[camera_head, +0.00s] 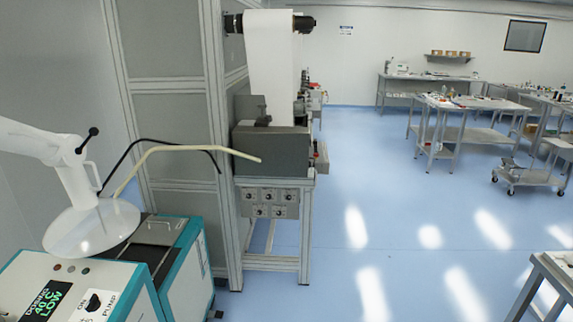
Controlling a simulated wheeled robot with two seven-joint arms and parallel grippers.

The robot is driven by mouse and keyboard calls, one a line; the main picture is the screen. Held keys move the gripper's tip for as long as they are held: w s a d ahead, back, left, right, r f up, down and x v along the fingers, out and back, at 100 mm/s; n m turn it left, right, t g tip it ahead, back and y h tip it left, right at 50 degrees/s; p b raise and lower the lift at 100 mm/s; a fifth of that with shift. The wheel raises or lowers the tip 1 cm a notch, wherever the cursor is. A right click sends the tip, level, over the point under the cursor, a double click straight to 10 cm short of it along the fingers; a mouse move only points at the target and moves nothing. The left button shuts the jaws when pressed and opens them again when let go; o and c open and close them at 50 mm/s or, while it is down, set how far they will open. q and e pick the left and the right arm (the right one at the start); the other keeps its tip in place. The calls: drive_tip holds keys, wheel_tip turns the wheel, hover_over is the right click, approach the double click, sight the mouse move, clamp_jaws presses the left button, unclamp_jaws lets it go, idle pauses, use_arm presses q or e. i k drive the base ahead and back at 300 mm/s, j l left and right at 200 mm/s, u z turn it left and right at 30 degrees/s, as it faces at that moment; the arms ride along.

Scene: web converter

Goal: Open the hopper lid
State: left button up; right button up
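A white and teal dosing machine (85,280) stands at the lower left, with a display, a knob and small buttons on its sloped front. On its top is a dark flat panel with a handle (157,226), which looks like the hopper lid; it appears shut. A white round hood (93,229) on a jointed white arm hangs over the left part of the machine top and hides some of it. Neither of my grippers is in view.
A cream hose (190,148) and a black hose run from behind the hood to the grey framed machine (272,150). Blue floor (390,230) is open at the centre. Metal tables (460,115), a cart (530,175) and a near bench corner (548,280) are on the right.

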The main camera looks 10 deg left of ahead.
sight(160, 231)
drive_tip(key=i+u, duration=0.2)
drive_tip(key=i, duration=0.35)
drive_tip(key=i+l+u, duration=0.15)
drive_tip(key=i, duration=0.4)
drive_tip(key=i+l+u, duration=0.2)
drive_tip(key=i, duration=0.35)
